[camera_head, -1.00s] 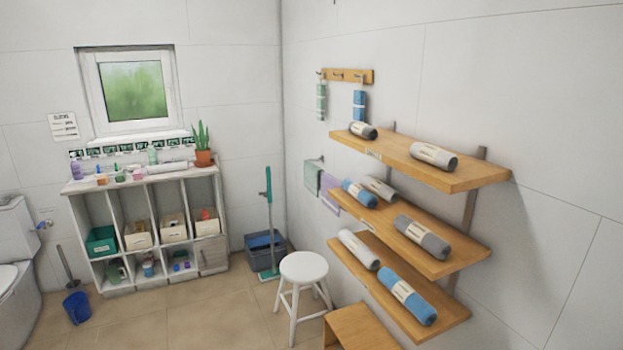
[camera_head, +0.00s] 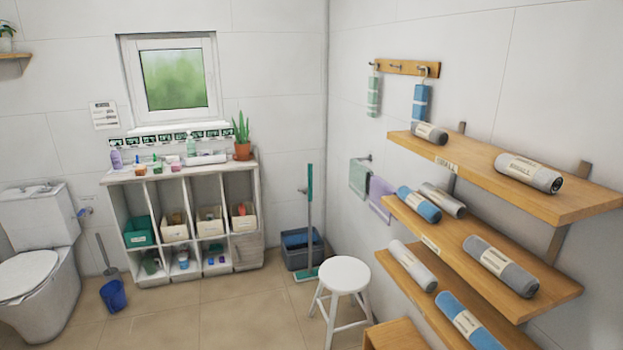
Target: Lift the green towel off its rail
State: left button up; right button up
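A grey-green towel (camera_head: 360,179) hangs over a rail (camera_head: 362,158) on the right wall, left of the wooden shelves. A lilac towel (camera_head: 380,198) hangs beside it, nearer to me and partly behind the shelf end. Neither of my grippers shows in the head view.
Wooden shelves (camera_head: 480,177) with rolled towels jut out from the right wall. A white stool (camera_head: 345,276) stands on the floor below the rail, with a wooden bench (camera_head: 396,336) at its right. A blue-grey bin (camera_head: 300,247) and green mop (camera_head: 309,215) stand in the corner.

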aim_at(360, 182)
jog(key=i+j+u, duration=0.25)
jog(key=i+u, duration=0.25)
jog(key=i, duration=0.2)
jog(key=i+u, duration=0.45)
jog(key=i, duration=0.25)
jog(key=i+z, duration=0.25)
jog(key=i, duration=0.15)
jog(key=i+j+z, duration=0.25)
jog(key=i, duration=0.15)
jog(key=i+z, duration=0.2)
jog(key=z, duration=0.3)
jog(key=i+j+z, duration=0.15)
jog(key=z, duration=0.35)
jog(key=i+j+z, duration=0.15)
jog(key=z, duration=0.35)
jog(key=i+j+z, duration=0.15)
jog(key=z, duration=0.35)
jog(key=k+j, duration=0.05)
jog(key=j, duration=0.05)
